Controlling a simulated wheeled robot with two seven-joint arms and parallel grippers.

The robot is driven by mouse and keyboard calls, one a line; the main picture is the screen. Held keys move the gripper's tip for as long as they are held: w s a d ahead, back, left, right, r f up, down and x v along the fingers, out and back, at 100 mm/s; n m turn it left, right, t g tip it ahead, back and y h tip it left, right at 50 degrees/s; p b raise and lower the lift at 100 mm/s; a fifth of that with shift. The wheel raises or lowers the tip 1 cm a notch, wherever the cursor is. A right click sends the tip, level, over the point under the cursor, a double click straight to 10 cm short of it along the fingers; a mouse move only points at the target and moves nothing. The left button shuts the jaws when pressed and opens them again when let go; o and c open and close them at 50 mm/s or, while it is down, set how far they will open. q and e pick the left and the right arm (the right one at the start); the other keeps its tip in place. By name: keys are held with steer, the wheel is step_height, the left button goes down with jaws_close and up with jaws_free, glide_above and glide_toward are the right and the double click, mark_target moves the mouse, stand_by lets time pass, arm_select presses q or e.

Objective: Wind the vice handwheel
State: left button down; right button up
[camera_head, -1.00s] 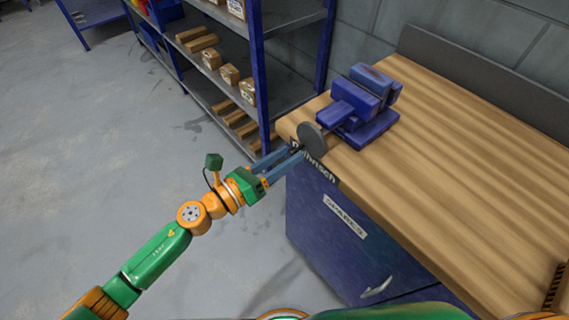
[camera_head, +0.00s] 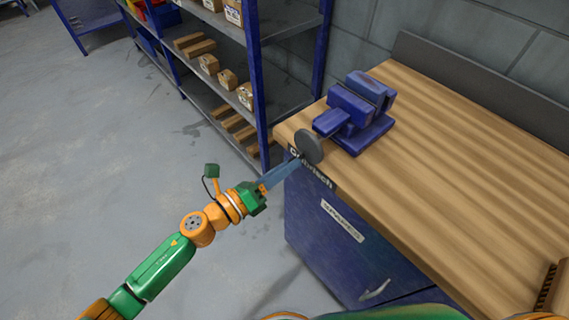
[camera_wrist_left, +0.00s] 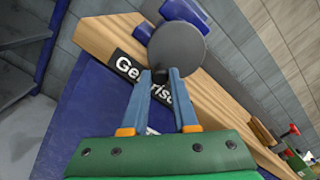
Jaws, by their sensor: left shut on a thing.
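The blue vice (camera_head: 358,110) is on the near-left corner of the wooden bench. Its grey round handwheel (camera_head: 309,146) faces the bench's left end; the wheel also shows in the left wrist view (camera_wrist_left: 180,50). My left gripper (camera_head: 296,164) reaches in from the left with its blue fingers at the wheel's lower edge. In the left wrist view the fingers (camera_wrist_left: 164,76) are shut on a small dark handle (camera_wrist_left: 160,76) at the wheel's rim. The handle is mostly hidden in the head view. My right gripper is out of view.
A blue shelf rack (camera_head: 258,90) with boxes and wooden blocks stands behind the bench's left end. Open grey floor (camera_head: 100,150) lies to the left.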

arm_select(q)
steer(key=n, duration=0.2)
steer(key=n+p, duration=0.1)
steer(key=shift+s+d, duration=0.25)
steer(key=shift+s, duration=0.1)
steer(key=shift+s+d+r+n+p, duration=0.1)
steer(key=shift+s+r+n+p, duration=0.15)
steer(key=shift+n+p, duration=0.55)
steer(key=shift+d+n, duration=0.1)
steer(key=shift+n, duration=0.6)
steer(key=shift+s+f+n, duration=0.1)
steer(key=shift+f+n, duration=0.05)
steer(key=shift+n, duration=0.25)
